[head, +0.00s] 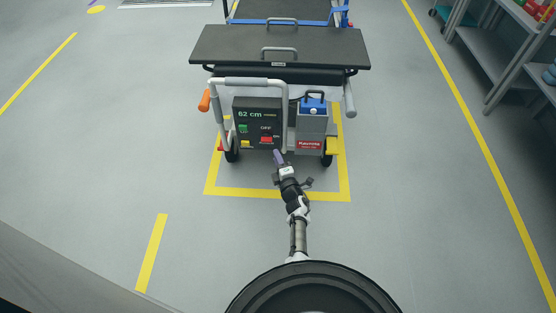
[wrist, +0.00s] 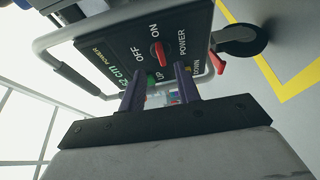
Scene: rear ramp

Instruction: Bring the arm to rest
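My arm reaches forward from my base in the head view. My gripper (head: 279,156) is in front of the lower part of the cart's black control panel (head: 258,112). In the wrist view my gripper (wrist: 160,70) shows two dark purple fingers, spread apart with nothing held between them. The panel (wrist: 120,48) fills the upper middle there, behind the fingertips. Its red knob (wrist: 157,54) sits by the OFF and ON labels. The panel display (head: 250,114) reads 62 cm. I cannot tell whether the fingertips touch the panel.
A shelf rack (head: 492,62) is at right. Floor on both sides is clear.

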